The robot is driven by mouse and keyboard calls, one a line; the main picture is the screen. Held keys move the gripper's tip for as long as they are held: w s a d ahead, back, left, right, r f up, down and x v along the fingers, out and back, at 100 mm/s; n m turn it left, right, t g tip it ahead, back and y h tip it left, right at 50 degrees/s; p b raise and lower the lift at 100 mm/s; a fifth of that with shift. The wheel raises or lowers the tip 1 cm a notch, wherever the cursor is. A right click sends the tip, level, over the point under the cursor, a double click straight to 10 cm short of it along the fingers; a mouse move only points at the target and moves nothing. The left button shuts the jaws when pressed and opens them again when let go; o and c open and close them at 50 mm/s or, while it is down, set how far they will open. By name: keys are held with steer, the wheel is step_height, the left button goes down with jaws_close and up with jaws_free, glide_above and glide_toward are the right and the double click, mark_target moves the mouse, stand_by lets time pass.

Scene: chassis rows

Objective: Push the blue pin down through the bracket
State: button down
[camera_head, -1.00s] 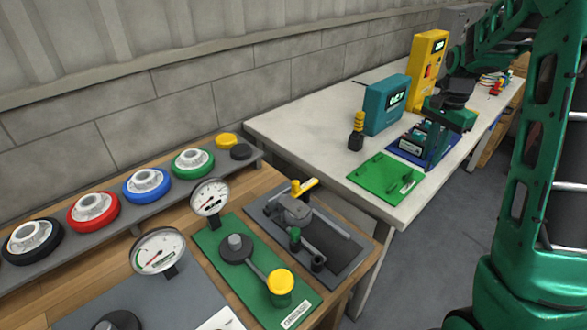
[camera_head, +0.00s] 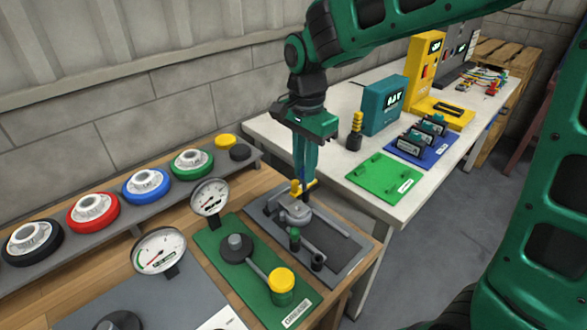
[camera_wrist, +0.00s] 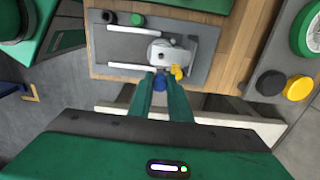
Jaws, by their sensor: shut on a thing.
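The bracket (camera_head: 297,213) is a grey casting with a yellow lever (camera_head: 309,186) on a dark grey plate (camera_head: 340,243). It also shows in the wrist view (camera_wrist: 168,53), near the top centre. My gripper (camera_head: 305,178) points down at the bracket's back side, its fingers close together. In the wrist view, my gripper (camera_wrist: 160,78) has the blue pin (camera_wrist: 160,84) between its fingertips, beside the bracket and the yellow lever. Only a small part of the pin shows. I cannot tell how deep it sits or whether the fingertips touch the bracket.
A green plate with a yellow-capped post (camera_head: 281,284) and a dial gauge (camera_head: 210,197) stand left of the bracket plate. Coloured wheels line the back shelf. A white bench (camera_head: 272,132) to the right holds a teal meter (camera_head: 385,105) and a green board (camera_head: 385,178).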

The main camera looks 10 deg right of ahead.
steer(key=shift+s+a+f, duration=0.15)
steer(key=shift+a+f, duration=0.1)
steer(key=shift+f, duration=0.35)
steer(key=shift+s+a+f, duration=0.2)
steer(key=shift+f, duration=0.4)
steer(key=shift+s+a+f, duration=0.15)
steer(key=shift+a+f, duration=0.1)
steer(key=shift+f, duration=0.35)
steer(key=shift+a+f, duration=0.1)
steer(key=shift+f, duration=2.55)
steer(key=c, duration=1.6)
jaws_free()
steer(key=shift+f, duration=0.1)
steer(key=shift+o, duration=0.2)
step_height(320, 180, up, 11)
steer(key=shift+f, duration=0.15)
